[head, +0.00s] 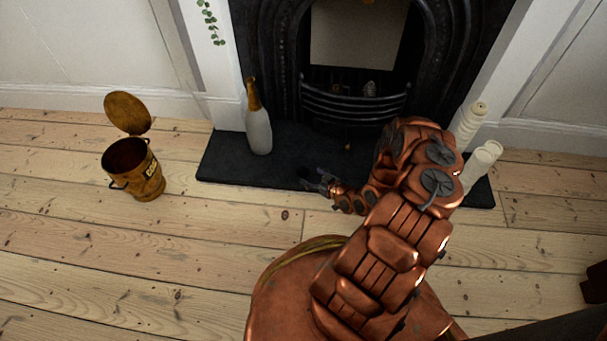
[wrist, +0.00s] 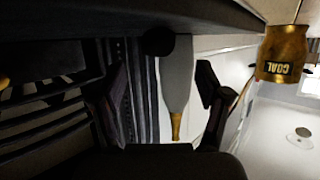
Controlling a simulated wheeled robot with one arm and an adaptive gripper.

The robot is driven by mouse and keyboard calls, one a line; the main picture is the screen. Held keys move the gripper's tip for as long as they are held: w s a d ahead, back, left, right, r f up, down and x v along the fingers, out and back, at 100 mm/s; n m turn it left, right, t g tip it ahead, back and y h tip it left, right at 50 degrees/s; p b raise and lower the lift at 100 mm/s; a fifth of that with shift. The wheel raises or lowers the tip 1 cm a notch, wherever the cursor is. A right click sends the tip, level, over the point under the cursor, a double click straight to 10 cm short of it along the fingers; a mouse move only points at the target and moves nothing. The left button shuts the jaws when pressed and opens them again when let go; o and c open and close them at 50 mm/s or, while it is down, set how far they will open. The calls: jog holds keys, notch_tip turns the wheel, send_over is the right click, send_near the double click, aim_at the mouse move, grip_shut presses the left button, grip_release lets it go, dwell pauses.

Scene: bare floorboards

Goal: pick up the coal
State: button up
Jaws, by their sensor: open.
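A dark, roundish lump of coal (head: 304,172) lies on the black hearth slab (head: 230,158) near its front edge, hard to make out against it. In the wrist view, which appears upside down, the coal (wrist: 158,41) shows as a black lump against the slab. My gripper (head: 325,183) is low over the hearth, just right of the coal in the head view. In the wrist view my gripper (wrist: 160,85) has its two fingers wide apart and empty, with the coal ahead between them. They do not appear to touch it.
A white bottle with a gold neck (head: 258,125) stands on the hearth's left. A brass bucket marked COAL (head: 147,180), lid up, stands on the floorboards farther left. White candles (head: 478,165) stand at right. The fireplace grate (head: 350,105) is behind.

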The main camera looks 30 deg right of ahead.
aim_at(306, 172)
jog(key=b+x, duration=0.2)
jog(key=x, duration=0.3)
jog(key=shift+w+d+f, duration=0.15)
jog(key=shift+w+f, duration=0.25)
jog(key=shift+w, duration=0.35)
jog(key=shift+c, duration=0.2)
grip_shut()
